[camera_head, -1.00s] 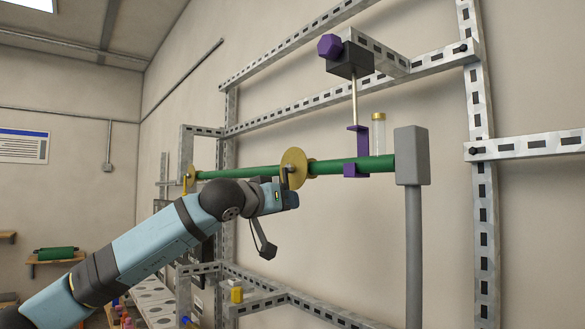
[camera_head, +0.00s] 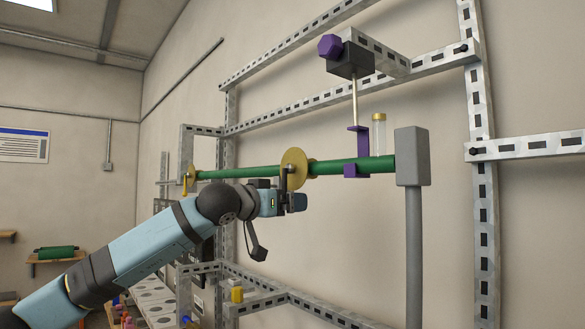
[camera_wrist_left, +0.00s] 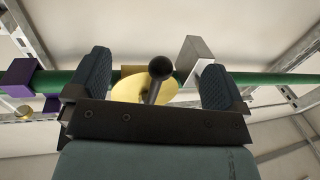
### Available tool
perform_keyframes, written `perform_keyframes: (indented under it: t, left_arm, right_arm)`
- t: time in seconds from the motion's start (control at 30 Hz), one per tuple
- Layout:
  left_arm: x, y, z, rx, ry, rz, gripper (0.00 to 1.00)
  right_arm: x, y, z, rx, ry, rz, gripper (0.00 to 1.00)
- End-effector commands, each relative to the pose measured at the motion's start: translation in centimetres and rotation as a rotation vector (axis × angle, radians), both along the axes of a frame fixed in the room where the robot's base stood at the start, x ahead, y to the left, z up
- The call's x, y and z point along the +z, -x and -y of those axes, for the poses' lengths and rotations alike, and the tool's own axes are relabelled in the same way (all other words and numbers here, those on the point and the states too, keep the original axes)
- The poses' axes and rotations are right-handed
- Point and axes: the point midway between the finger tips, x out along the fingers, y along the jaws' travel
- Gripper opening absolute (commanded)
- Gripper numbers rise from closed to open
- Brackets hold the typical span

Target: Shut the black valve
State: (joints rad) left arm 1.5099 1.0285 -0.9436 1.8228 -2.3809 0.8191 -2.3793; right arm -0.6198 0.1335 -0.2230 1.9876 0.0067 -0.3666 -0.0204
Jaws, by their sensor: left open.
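The black valve handle is a dark lever with a round knob (camera_wrist_left: 160,68), in front of a brass disc (camera_wrist_left: 131,92) on the green pipe. In the head view the brass disc (camera_head: 294,168) sits on the green pipe (camera_head: 235,174), with the dark lever (camera_head: 284,179) partly hidden by my gripper. My left gripper (camera_head: 296,201) is just below the disc. In the left wrist view its fingers (camera_wrist_left: 158,82) are wide apart, with the knob between them and clear space on both sides. My right gripper is not in view.
A purple clamp (camera_head: 357,150) and a grey upright post (camera_head: 412,160) stand right of the disc. A smaller yellow lever (camera_head: 185,184) is at the pipe's left end. Slotted metal rails (camera_head: 480,170) frame the wall. A grey block (camera_wrist_left: 189,58) is near the right finger.

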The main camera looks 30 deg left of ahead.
Motion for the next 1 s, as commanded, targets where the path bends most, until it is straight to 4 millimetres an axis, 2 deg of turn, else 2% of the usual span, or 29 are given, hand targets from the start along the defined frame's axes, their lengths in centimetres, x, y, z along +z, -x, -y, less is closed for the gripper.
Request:
perform_keyframes:
  t: [0.27,1.0]
  left_arm:
    - [-0.1,0.2,-0.1,0.0,0.0,-0.001,1.0]
    - [-0.2,6.9,-3.0,0.002,0.0,-0.001,1.0]
  right_arm:
    - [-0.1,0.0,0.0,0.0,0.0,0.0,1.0]
    - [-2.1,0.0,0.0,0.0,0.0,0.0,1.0]
